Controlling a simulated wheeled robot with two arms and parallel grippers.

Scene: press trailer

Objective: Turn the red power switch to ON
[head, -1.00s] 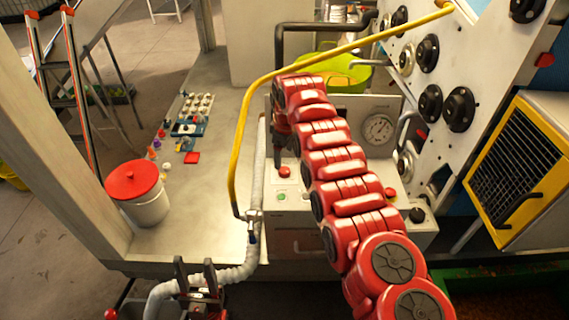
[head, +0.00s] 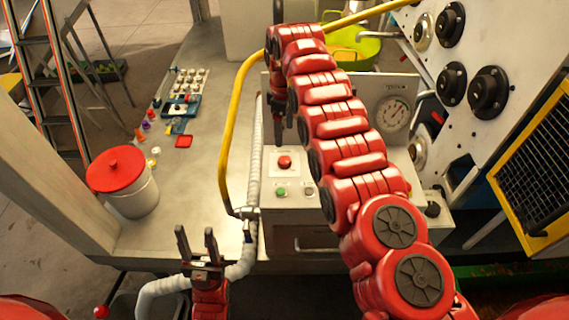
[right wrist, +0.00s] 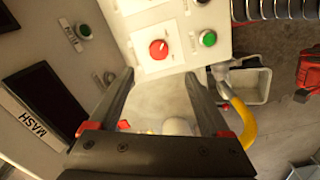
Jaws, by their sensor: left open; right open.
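The red power switch (head: 285,162) is a round red knob on a light plate on top of the white control box. In the right wrist view, the red knob (right wrist: 158,49) has a small white mark and lies just beyond and between the fingertips. My right gripper (head: 278,143) points down above and behind the switch, apart from it; it is open and empty, and its two fingers (right wrist: 160,78) spread wide in the wrist view. My left gripper (head: 198,245) is open and empty at the bench's front edge, left of the box.
A green button (head: 281,191) sits in front of the switch. A yellow pipe (head: 228,130) and a pale hose (head: 254,160) run left of the box. A gauge (head: 393,113) stands behind right. A red-lidded bucket (head: 145,200) stands on the bench, with clear surface around it.

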